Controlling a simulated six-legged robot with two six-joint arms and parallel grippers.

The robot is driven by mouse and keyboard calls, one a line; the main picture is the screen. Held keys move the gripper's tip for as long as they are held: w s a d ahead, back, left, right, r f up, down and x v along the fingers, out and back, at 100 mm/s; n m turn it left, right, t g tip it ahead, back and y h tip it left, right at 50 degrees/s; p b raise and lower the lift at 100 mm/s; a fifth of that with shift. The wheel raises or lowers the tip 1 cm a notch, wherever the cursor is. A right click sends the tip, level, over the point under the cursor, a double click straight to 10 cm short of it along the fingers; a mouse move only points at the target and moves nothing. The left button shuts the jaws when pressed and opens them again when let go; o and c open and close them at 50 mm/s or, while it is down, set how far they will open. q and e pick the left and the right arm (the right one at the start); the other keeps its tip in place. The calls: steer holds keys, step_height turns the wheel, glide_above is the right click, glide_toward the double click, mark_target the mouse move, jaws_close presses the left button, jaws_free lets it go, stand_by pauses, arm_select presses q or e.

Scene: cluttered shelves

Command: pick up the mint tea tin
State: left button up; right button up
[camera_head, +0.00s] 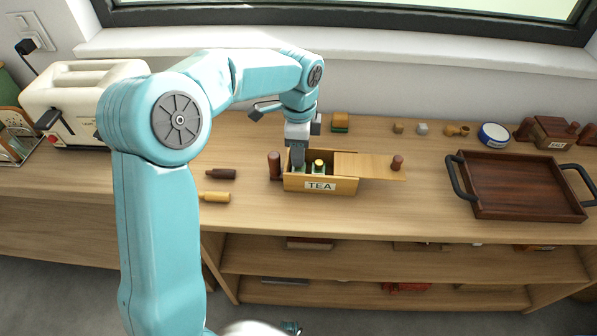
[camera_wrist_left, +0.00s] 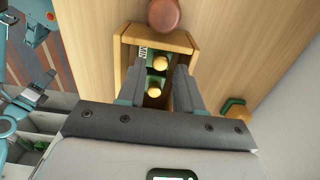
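The wooden tea box (camera_head: 293,184) with a "TEA" label stands on the counter, its sliding lid (camera_head: 362,165) drawn to the right. Small green tins with yellow caps stand upright in its open part. One tin (camera_head: 319,167) shows right of my left gripper (camera_head: 298,160). In the left wrist view, one tin (camera_wrist_left: 155,90) lies between the fingers of my left gripper (camera_wrist_left: 158,95), which are apart and reach into the box (camera_wrist_left: 180,40). The other tin (camera_wrist_left: 160,63) is just beyond, beside a label partly reading "MIN". I cannot tell whether the fingers touch a tin. My right gripper is not identifiable.
A dark knob (camera_head: 274,165) stands against the box's left side. Brown (camera_head: 221,174) and yellow (camera_head: 215,197) bottles lie left. A dark tray (camera_head: 515,180) sits right, a toaster (camera_head: 85,100) far left. A green-and-yellow block (camera_head: 340,122) is behind the box.

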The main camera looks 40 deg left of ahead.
mark_target(298, 170)
arm_select(q)
step_height(298, 170, down, 3)
steer(key=shift+r, duration=0.2)
jaws_close()
steer(key=shift+r, duration=0.1)
